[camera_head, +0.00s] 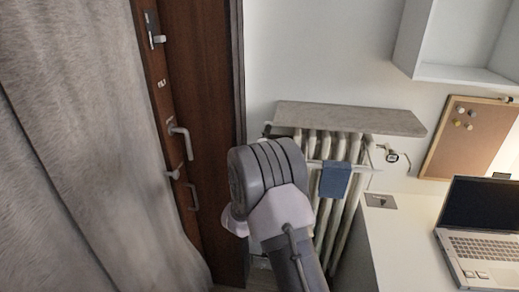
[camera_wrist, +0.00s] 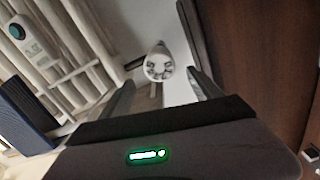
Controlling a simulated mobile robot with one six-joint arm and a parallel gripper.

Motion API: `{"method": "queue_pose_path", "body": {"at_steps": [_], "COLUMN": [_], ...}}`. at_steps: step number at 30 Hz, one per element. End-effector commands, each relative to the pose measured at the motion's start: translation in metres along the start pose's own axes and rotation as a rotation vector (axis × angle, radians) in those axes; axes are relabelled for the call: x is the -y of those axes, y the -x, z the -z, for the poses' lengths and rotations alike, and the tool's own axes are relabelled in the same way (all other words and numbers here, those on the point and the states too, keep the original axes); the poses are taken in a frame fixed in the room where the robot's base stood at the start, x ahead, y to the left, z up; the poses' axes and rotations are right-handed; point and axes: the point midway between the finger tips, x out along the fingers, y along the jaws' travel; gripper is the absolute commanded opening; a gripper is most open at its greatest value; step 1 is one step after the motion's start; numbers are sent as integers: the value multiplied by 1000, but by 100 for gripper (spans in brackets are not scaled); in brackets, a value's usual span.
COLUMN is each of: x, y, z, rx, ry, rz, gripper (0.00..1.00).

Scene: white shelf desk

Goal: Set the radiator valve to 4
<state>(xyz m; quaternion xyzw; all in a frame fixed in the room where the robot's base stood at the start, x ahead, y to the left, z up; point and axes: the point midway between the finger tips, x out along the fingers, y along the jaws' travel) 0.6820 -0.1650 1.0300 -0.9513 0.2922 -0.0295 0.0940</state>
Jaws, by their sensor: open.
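The radiator valve (camera_wrist: 158,66) shows in the wrist view as a small white round knob with dark marks on its face, too small to read a number. My gripper (camera_wrist: 162,82) is open, with one dark finger at each side of the picture below the knob. The knob lies ahead between the fingertips, and they do not appear to grip it. In the head view my arm covers the area left of the radiator (camera_head: 341,148), so the valve and my gripper are hidden there.
A brown door (camera_head: 205,100) stands left of the radiator, close to my arm. A white desk (camera_head: 395,245) with a laptop (camera_head: 480,245) is at right. A grey curtain (camera_head: 90,150) fills the left.

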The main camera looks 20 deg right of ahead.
Motion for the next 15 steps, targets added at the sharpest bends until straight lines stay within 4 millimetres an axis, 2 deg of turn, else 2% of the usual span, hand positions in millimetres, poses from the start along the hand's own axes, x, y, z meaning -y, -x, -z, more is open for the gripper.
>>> {"method": "queue_pose_path", "body": {"at_steps": [3, 9, 15], "x": [-1, -1, 0], "y": [-33, -79, -104], "z": [-2, -2, -1], "rx": [-1, 1, 1], "ry": [-1, 0, 0], "rz": [-1, 0, 1], "gripper": [73, 73, 73]}}
